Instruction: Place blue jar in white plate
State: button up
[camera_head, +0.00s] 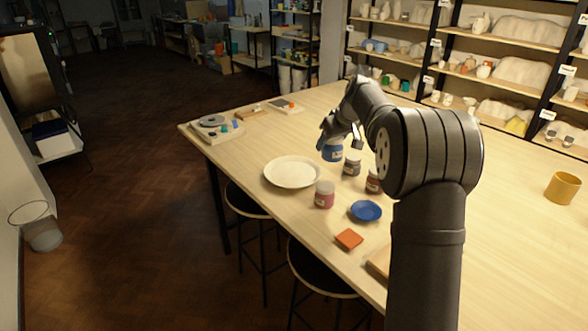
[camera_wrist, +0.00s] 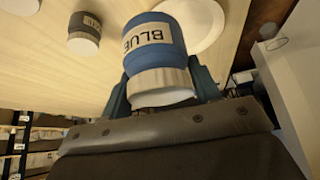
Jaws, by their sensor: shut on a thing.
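The blue jar (camera_head: 332,150) is in my gripper, to the right of and behind the white plate in the head view. In the wrist view the jar (camera_wrist: 153,50) shows its BLUE label and pale lid, with the gripper's fingers (camera_wrist: 160,92) on both sides of the lid. My gripper (camera_head: 340,135) is shut on it. Whether the jar's base touches the table I cannot tell. The white plate (camera_head: 292,172) lies empty on the table, and part of it (camera_wrist: 205,22) shows beyond the jar in the wrist view.
A grey jar (camera_head: 352,165), a pink jar (camera_head: 324,195) and a dark red jar (camera_head: 373,181) stand near the plate. A blue dish (camera_head: 365,211) and an orange tile (camera_head: 349,239) lie in front. A yellow mug (camera_head: 562,187) stands far right. Table (camera_head: 250,155) left of the plate is clear.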

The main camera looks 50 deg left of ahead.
jog(key=shift+s+a+f, duration=0.85)
jog(key=shift+a+f, duration=0.8)
jog(key=shift+f, duration=0.15)
jog(key=shift+s+a+f, duration=0.9)
jog(key=shift+a+f, duration=0.7)
jog(key=shift+f, duration=0.15)
jog(key=shift+s+a+f, duration=0.85)
jog(key=shift+a+f, duration=0.8)
jog(key=shift+f, duration=0.15)
jog(key=shift+f, duration=0.15)
jog(key=shift+f, duration=0.45)
jog(key=o, duration=1.1)
jog(key=shift+r, duration=0.4)
jog(key=v, duration=1.2)
jog(key=shift+r, duration=0.2)
